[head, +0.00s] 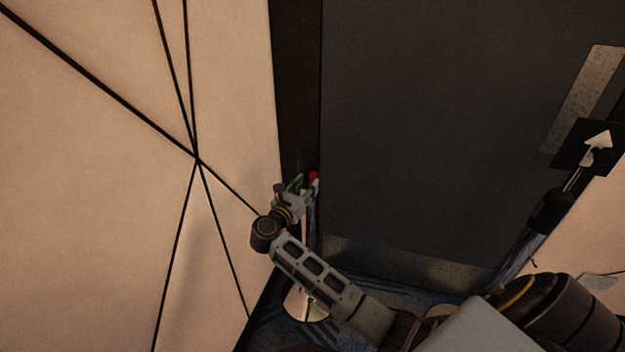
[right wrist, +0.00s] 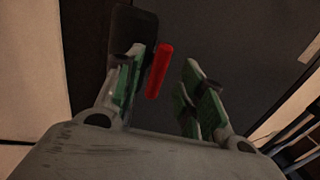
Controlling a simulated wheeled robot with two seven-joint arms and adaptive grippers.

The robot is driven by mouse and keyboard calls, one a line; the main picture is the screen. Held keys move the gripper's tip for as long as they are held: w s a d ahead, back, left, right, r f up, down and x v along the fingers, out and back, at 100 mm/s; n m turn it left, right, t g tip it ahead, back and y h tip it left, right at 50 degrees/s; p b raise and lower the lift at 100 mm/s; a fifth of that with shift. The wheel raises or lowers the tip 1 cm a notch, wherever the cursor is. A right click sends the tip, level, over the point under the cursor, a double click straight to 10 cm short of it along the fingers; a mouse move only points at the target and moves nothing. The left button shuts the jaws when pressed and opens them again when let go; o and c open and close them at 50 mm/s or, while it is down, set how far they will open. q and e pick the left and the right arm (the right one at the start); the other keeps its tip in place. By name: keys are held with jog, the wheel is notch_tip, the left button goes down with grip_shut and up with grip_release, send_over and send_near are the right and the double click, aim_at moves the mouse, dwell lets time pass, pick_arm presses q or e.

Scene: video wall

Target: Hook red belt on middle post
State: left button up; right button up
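The red belt shows as a short red piece (head: 313,176) beside my right gripper in the head view. In the right wrist view it is a small upright red bar (right wrist: 158,71) between the fingers, closer to the left one. My right gripper (head: 296,188) is open, its green-padded fingers apart on either side of the red piece in the wrist view (right wrist: 168,88). I cannot tell whether a finger touches it. A post's round metal base (head: 306,304) shows below, partly hidden by my right arm. I cannot tell which post is the middle one. My left gripper is out of view.
A beige wall panel with dark seams (head: 110,190) stands close on the left. A dark grey door (head: 420,140) with a metal kick plate fills the middle. A black sign with a white arrow (head: 597,141) stands at right. Blue patterned carpet shows below.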

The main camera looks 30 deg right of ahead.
aim_at(311, 180)
jog(key=shift+x, duration=2.45)
grip_shut()
